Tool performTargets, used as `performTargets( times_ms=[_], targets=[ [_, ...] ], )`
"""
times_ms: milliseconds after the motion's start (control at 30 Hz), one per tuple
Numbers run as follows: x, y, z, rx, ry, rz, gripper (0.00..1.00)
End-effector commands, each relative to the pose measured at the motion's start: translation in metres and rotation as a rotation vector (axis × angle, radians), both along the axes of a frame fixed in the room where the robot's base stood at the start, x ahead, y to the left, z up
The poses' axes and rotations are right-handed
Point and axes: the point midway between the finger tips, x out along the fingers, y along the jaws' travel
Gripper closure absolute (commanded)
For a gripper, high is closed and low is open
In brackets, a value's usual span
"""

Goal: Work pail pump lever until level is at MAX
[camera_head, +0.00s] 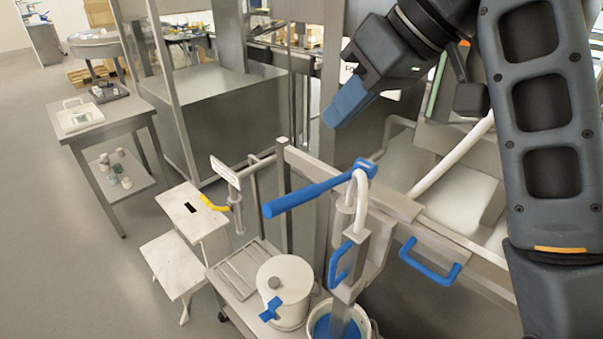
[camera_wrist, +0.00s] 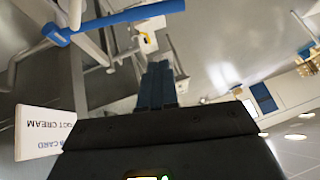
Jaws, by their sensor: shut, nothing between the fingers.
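The pump lever (camera_head: 315,193) is a long blue bar, slanting from a hub at its upper right to a lower free end at left. It also shows in the wrist view (camera_wrist: 125,17). Below it, the pump's grey column and white curved spout stand at the pail (camera_head: 370,328), which has blue inside. My gripper (camera_head: 346,104) has blue fingers, pressed together and empty. It is above the lever and apart from it; the fingers also show in the wrist view (camera_wrist: 157,84). I cannot make out a level or MAX mark.
A white lidded pot (camera_head: 284,292) with a blue tap stands left of the pail on a cart. A blue handle (camera_head: 430,264) is on the rail at right. A white card (camera_wrist: 42,132) with upside-down print is near the wrist. A side table (camera_head: 95,123) stands at left.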

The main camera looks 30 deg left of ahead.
Motion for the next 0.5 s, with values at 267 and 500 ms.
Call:
performTargets(
  times_ms=[267,500],
  targets=[
    [0.0,0.003,-0.004,0.002,-0.001,0.002,1.0],
    [-0.001,0.022,-0.03,0.003,0.001,0.004,1.0]
  ],
)
